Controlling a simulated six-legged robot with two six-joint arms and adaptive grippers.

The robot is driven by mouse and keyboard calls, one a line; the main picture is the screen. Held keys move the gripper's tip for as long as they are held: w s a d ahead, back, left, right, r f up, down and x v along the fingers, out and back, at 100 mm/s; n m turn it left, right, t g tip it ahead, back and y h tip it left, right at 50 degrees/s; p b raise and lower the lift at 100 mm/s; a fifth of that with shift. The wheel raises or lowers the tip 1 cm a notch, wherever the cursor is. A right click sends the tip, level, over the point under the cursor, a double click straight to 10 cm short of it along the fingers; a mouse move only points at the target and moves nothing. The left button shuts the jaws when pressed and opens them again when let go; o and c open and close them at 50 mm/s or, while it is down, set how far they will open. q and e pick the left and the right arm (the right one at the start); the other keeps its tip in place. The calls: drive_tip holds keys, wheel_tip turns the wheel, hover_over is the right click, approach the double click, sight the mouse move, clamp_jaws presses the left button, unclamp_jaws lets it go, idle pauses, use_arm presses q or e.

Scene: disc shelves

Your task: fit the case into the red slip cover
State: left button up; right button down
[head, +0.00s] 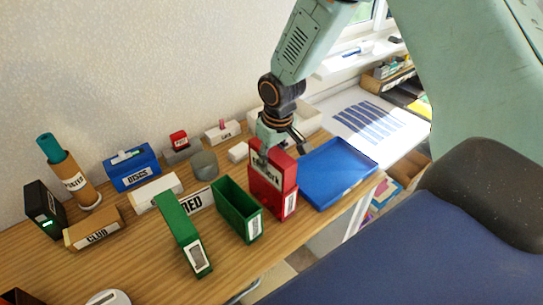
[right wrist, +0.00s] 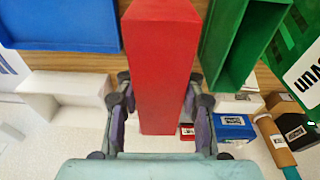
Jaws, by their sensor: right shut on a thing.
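The red case (head: 284,168) is upright in the fingers of my right gripper (head: 266,158), which is shut on it. The red slip cover (head: 268,199) stands on the wooden table directly below the case. The case sticks up above the cover's rim, and its lower part is hidden by the cover's front, so it appears to be partly inside. In the right wrist view, the red case (right wrist: 160,70) fills the middle between the two fingers (right wrist: 158,112). The cover cannot be told apart there. My left gripper is not in view.
An open green slip cover (head: 238,212) stands close left of the red one, with a green case (head: 182,232) leaning beside it. A blue tray (head: 335,172) lies close on the right. Several labelled boxes, including a blue one (head: 133,172), stand behind and left.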

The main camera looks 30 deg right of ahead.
drive_tip(key=shift+f+b, duration=0.3)
drive_tip(key=shift+f, duration=0.25)
drive_tip(key=c, duration=0.7)
unclamp_jaws()
drive_tip(key=shift+c, duration=0.2)
drive_tip(key=r, duration=0.4)
drive_tip(key=s+r, duration=0.1)
drive_tip(key=r, duration=0.7)
drive_tip(key=shift+s, duration=0.4)
drive_tip(key=shift+f, duration=0.1)
